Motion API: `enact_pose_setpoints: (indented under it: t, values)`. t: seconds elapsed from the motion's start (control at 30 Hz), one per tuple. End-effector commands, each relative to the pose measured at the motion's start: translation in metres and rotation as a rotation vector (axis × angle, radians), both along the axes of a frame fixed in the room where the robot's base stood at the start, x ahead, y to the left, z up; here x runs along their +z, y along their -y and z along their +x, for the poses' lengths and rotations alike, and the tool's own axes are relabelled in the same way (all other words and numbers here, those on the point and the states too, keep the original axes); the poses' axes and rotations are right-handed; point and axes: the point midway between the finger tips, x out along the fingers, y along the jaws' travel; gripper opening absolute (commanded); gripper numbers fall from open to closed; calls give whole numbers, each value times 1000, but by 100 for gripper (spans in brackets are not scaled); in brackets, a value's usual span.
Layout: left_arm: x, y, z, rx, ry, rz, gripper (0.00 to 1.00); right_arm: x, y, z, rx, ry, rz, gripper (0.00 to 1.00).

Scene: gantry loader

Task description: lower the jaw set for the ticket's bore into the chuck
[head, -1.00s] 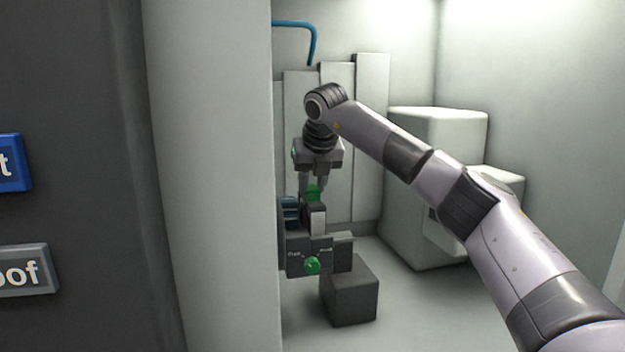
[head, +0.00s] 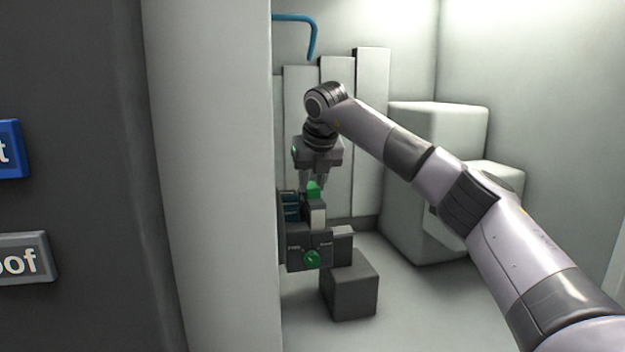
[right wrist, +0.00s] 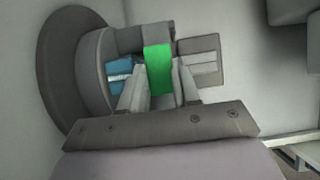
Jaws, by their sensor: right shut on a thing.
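My right gripper (head: 314,180) is shut on a green grip block (head: 314,189), which seems to be the top of the jaw set; I cannot tell which bore it is for. In the right wrist view the green block (right wrist: 159,68) lies between the two fingers (right wrist: 159,88). Below it is a block with a pale face (head: 318,217), at the dark grey chuck unit (head: 297,254) with a green knob (head: 312,258). I cannot tell whether the jaws are seated. The round dark chuck body (right wrist: 62,65) shows at left in the right wrist view. My left gripper is out of view.
A pale column (head: 210,180) hides the left of the chuck area. A dark grey block (head: 349,288) stands on the floor below. A large pale housing (head: 430,150) is behind my arm. Blue parts (head: 290,207) sit left of the jaws. Floor at right is clear.

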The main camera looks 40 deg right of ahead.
Motion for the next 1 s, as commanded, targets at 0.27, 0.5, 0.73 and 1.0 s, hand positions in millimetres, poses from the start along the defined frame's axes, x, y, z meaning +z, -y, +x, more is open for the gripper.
enact_pose_setpoints:
  t: [0.27,0.5,0.73,1.0]
  values:
    - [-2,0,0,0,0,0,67,-3,0,0,0,5,0,0]
    - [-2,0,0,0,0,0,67,-4,0,0,1,3,0,61]
    - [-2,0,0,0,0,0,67,-4,-2,1,5,3,1,61]
    - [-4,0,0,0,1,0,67,3,-5,-3,7,1,2,61]
